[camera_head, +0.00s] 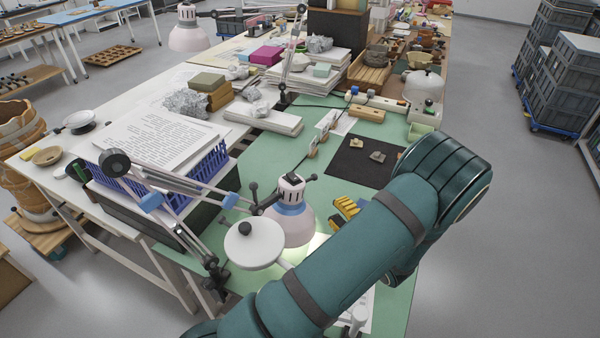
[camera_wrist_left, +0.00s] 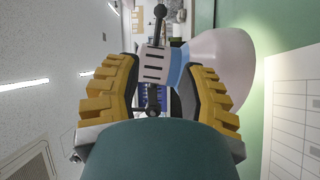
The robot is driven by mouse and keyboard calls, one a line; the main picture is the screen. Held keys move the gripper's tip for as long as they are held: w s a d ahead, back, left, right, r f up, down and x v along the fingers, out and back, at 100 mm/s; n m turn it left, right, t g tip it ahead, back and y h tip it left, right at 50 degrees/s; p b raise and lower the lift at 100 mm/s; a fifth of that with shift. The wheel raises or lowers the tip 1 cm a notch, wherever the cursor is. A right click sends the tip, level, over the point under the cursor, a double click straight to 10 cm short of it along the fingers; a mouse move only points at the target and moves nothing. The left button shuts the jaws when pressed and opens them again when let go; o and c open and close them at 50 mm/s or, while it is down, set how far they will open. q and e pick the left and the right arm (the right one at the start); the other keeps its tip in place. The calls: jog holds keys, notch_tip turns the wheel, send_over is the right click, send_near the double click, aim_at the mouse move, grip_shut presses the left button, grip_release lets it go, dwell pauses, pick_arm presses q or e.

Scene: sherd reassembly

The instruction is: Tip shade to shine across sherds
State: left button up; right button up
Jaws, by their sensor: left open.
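The lamp shade (camera_head: 293,222) is pale pink with a blue band and a slotted neck, hanging from a jointed lamp arm over the green bench top. Light falls on the bench below it. Several small sherds, including a tan one (camera_head: 358,142) and a greyish one (camera_head: 377,156), lie on a black mat (camera_head: 345,168) beyond the shade. My left gripper (camera_head: 346,210) has yellow fingers just right of the shade, partly hidden by my arm. In the left wrist view its fingers (camera_wrist_left: 160,92) are spread, with the shade's neck (camera_wrist_left: 154,62) seen between and beyond them. Contact cannot be told. My right gripper is not visible.
A round white lidded head (camera_head: 253,246) on another jointed arm stands close left of the shade. A blue basket (camera_head: 207,165) with papers is further left. A printed sheet (camera_wrist_left: 296,120) lies right in the wrist view.

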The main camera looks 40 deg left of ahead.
aim_at(308, 179)
pick_arm(q)
jog(key=b+x, duration=0.1)
jog(key=x, duration=0.6)
jog(key=b+x, duration=0.1)
jog(key=x, duration=0.6)
jog(key=shift+w+r, duration=0.2)
jog(key=shift+w, duration=0.05)
jog(key=shift+c, duration=0.4)
grip_shut()
